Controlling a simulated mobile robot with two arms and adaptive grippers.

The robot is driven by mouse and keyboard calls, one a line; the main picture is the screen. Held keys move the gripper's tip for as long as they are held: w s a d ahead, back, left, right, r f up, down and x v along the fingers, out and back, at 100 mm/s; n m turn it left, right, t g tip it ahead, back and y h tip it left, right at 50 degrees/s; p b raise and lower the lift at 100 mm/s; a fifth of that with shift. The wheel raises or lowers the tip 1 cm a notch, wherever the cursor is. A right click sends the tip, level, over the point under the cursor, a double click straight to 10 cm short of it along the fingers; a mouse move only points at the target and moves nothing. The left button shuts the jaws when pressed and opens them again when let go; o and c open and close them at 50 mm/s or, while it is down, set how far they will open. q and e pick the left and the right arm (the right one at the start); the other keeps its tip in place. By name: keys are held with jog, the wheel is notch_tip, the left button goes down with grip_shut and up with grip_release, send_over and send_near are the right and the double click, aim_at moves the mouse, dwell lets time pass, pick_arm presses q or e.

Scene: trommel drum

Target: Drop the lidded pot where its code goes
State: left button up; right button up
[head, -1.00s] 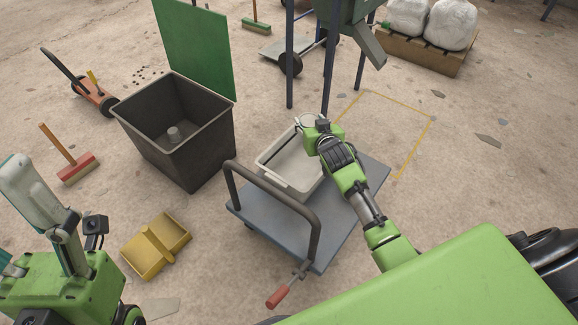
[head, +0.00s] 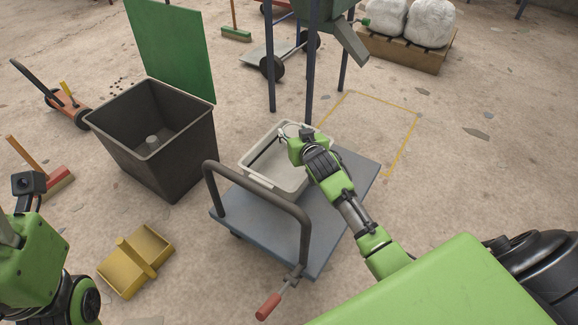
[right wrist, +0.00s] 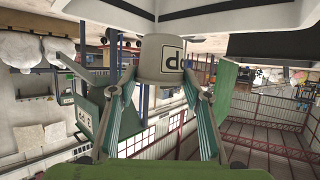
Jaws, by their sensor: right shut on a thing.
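The lidded pot (right wrist: 160,56) is light grey and shows upside down in the right wrist view. It has a dark-framed code label on its side that reads like "do" in the picture. My right gripper (right wrist: 163,84) is shut on it. In the head view my right gripper (head: 290,138) is over the far part of a pale grey tote (head: 262,181), and only a little of the pot shows past it. I cannot tell whether the pot touches the tote. My left arm is at the left edge and its fingers are out of view.
The tote stands on a blue-grey platform trolley (head: 253,218). A dark bin (head: 160,165) with a small grey object inside stands left, a green panel (head: 172,50) behind it. A yellow scoop (head: 135,262) lies in front. Yellow lines (head: 400,150) mark bare floor right.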

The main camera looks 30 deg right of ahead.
jog(key=o, duration=0.9)
jog(key=v, duration=1.2)
jog(key=shift+r, duration=0.15)
jog(key=shift+s, duration=0.1)
